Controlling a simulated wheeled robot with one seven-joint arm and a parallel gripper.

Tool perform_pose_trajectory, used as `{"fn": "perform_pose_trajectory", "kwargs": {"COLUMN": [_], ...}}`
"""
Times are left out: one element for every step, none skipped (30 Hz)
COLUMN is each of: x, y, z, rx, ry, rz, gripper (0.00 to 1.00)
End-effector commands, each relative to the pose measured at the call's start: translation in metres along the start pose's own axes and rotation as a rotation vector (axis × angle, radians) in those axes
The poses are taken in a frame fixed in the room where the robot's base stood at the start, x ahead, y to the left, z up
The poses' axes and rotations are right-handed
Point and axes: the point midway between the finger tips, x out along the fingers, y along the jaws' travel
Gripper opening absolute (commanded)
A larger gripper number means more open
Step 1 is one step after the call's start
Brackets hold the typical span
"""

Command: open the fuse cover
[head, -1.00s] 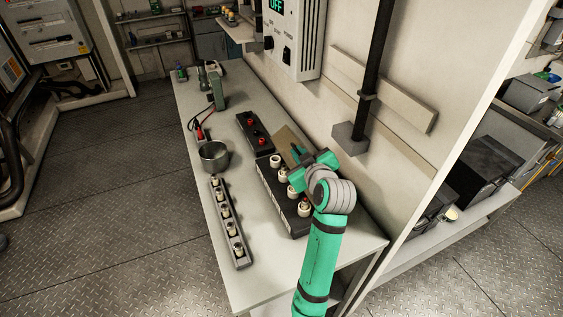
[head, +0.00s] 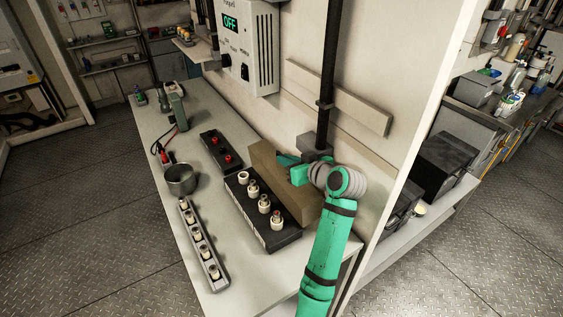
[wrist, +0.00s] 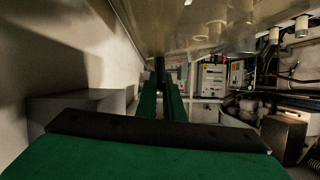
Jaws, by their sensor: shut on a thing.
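The fuse block (head: 262,232) is a long black box on the bench with several white fuses on top. The fuse cover (head: 264,166) is a tan panel standing raised along the wall side of the block, so the fuses show uncovered. My gripper (head: 284,162) is shut at the cover's upper edge, on its wall side. In the wrist view, the green fingers of my gripper (wrist: 162,88) lie close together under a glossy tan surface, which I cannot surely name. The exact contact is hidden.
A metal pot (head: 181,180), a grey strip of fuses (head: 199,245) and a black box with red terminals (head: 221,150) stand on the bench (head: 160,120). A vertical black pole (head: 325,90) and a wall unit reading OFF (head: 250,50) are close above.

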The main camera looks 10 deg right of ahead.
Motion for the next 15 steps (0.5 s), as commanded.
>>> {"fn": "perform_pose_trajectory", "kwargs": {"x": [0.0021,0.0021,0.0022,0.0023,0.0024,0.0025,0.0026,0.0026,0.0027,0.0028,0.0028,0.0027,0.0026,0.0024,0.0023], "y": [0.0006,0.0005,0.0003,0.0002,0.0001,0.0000,-0.0002,-0.0003,-0.0004,-0.0004,-0.0004,-0.0005,-0.0007,-0.0008,-0.0009], "z": [0.0101,0.0101,0.0101,0.0101,0.0101,0.0101,0.0101,0.0101,0.0101,0.0101,0.0097,0.0089,0.0082,0.0075,0.0067], "rx": [0.009,0.010,0.009,0.009,0.009,0.009,0.008,0.008,0.008,0.008,0.008,0.007,0.006,0.005,0.005], "ry": [-0.020,-0.020,-0.020,-0.020,-0.020,-0.020,-0.020,-0.020,-0.021,-0.021,-0.020,-0.018,-0.017,-0.016,-0.014], "rz": [-0.004,-0.004,-0.004,-0.004,-0.004,-0.004,-0.005,-0.005,-0.005,-0.005,-0.004,-0.004,-0.004,-0.005,-0.004], "gripper": [0.00,0.00,0.00,0.00,0.00,0.00,0.00,0.00,0.00,0.12,0.20,0.26,0.26,0.26,0.26]}}
